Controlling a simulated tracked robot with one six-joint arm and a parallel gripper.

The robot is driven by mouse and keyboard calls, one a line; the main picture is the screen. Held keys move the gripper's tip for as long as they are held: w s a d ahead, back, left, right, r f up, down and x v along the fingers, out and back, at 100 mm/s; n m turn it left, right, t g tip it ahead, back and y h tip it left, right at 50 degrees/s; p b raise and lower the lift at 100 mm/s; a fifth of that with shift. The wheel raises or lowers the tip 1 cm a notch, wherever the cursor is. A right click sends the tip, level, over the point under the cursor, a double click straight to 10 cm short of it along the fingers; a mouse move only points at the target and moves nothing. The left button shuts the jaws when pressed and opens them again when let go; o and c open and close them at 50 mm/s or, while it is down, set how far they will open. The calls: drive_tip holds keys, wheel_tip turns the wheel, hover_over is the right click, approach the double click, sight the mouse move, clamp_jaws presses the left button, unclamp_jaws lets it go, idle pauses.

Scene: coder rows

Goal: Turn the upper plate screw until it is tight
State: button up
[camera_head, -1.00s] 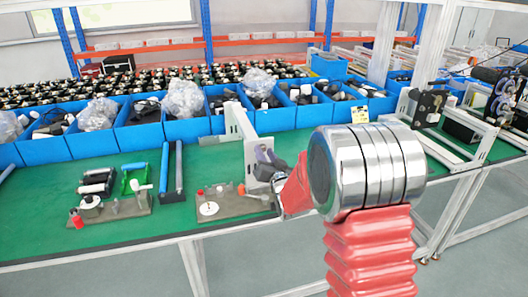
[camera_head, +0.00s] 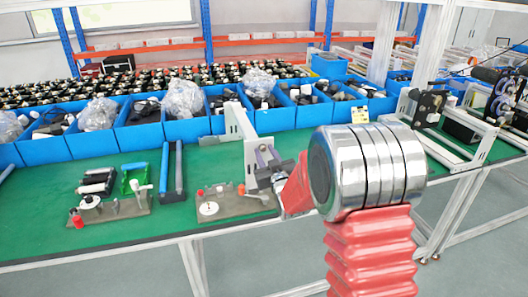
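A white upright plate (camera_head: 240,137) stands on the green bench, left of my arm. My gripper (camera_head: 262,172) is at the right face of this plate, at about the middle of its height. The gripper is small and dark here and partly overlaps the plate. I cannot make out the upper plate screw; it is too small or hidden behind the gripper. I cannot tell whether the fingers are open or shut, or whether they touch a screw.
A grey fixture (camera_head: 233,204) with a white disc sits below the gripper, and a second fixture (camera_head: 108,211) stands further left. Blue bins (camera_head: 188,130) line the back of the green bench (camera_head: 50,215). The bench's front edge is close.

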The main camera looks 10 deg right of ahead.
drive_tip(key=n, duration=0.2)
drive_tip(key=shift+n, duration=0.4)
drive_tip(key=shift+c, duration=0.6)
clamp_jaws()
drive_tip(key=m, duration=0.4)
drive_tip(key=shift+m, duration=0.3)
drive_tip(key=shift+w+m, duration=0.1)
drive_tip(key=shift+m, duration=2.5)
